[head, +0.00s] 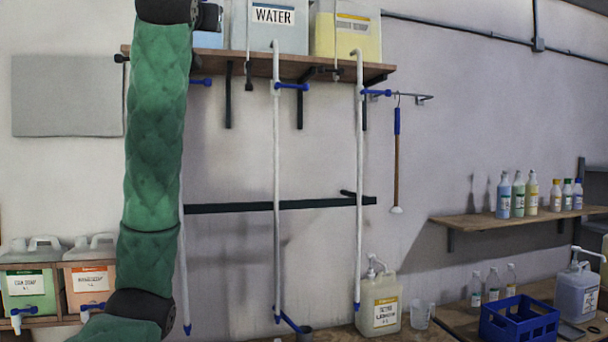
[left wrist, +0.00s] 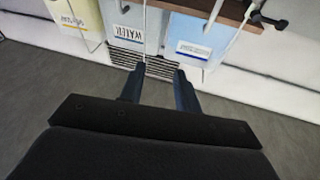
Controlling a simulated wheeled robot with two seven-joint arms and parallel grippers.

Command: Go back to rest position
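My left arm, in a green padded sleeve, rises through the left part of the head view, in front of the wall. Its gripper is outside the head view. In the left wrist view my left gripper (left wrist: 160,85) has its two dark fingers apart with nothing between them. Beyond the fingers are the WATER drum (left wrist: 124,28) and a blue-labelled drum (left wrist: 195,42), seen upside down. I cannot tell the exact distance to them. My right arm and right gripper show in neither view.
The wooden drum shelf (head: 290,67) carries the WATER drum (head: 275,30) and a yellow drum (head: 345,38); white pipes with blue valves hang below. A right shelf (head: 510,220) holds several bottles. The bench below has a yellow pump jug (head: 380,305), a clear mug (head: 420,316) and a blue crate (head: 518,322).

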